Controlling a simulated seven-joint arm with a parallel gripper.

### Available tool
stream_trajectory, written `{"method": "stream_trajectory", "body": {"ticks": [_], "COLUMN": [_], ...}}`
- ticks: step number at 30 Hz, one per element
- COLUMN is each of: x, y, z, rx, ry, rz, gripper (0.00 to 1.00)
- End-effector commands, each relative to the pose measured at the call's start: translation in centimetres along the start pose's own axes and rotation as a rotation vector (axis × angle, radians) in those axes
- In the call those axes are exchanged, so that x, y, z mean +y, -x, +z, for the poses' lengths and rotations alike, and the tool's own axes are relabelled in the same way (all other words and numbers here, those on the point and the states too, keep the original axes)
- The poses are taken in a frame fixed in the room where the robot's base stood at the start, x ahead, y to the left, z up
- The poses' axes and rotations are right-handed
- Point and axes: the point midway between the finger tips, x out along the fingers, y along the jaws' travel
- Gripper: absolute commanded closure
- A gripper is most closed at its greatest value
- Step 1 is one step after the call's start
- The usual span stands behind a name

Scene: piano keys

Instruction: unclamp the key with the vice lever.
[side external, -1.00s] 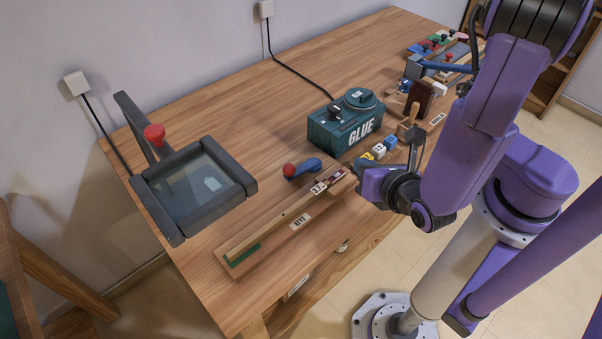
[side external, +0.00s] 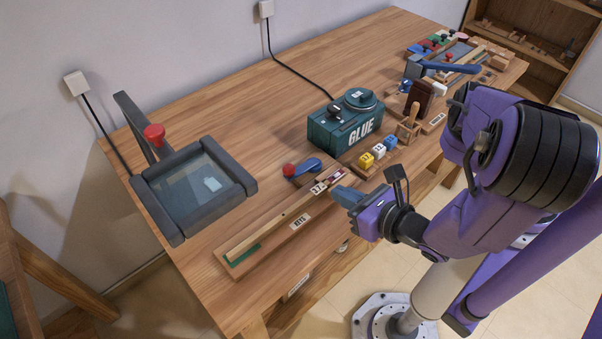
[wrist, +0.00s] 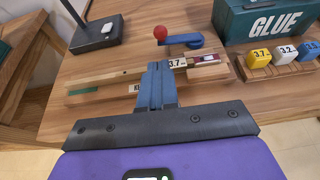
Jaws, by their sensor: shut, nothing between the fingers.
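The vice lever is a blue arm (side external: 308,167) with a red ball knob (side external: 289,170) at its left end. It sits just behind the key block, and also shows in the wrist view (wrist: 184,40). The key (side external: 272,223) is a long pale wooden strip in the wooden holder marked KEYS (side external: 300,221), with a 3.7 tag and a dark red part near its right end. My gripper (side external: 340,193) is shut and empty, in front of the key's right part. In the wrist view its blue fingertips (wrist: 160,67) overlap the key left of the tag; contact is unclear.
A green GLUE machine (side external: 345,120) stands behind and right of the lever. Yellow, white and blue number blocks (side external: 379,151) sit in a rack to the right. The table's back middle is clear.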

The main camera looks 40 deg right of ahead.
Motion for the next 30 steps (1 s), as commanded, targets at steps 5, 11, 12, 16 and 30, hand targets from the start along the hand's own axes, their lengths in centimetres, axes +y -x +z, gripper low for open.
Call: {"method": "stream_trajectory", "body": {"ticks": [5,11,12,16,30], "x": [-0.1,-0.2,-0.2,-0.2,0.0], "y": [-1.7,-4.8,-5.5,-7.8,-13.5], "z": [0.0,0.0,0.0,0.0,0.0], "rx": [-0.002,0.000,0.001,0.001,0.001], "ry": [0.000,-0.004,-0.004,-0.005,-0.002], "rz": [-0.006,-0.009,-0.009,-0.008,-0.001], "gripper": [1.00,1.00,1.00,1.00,1.00]}}
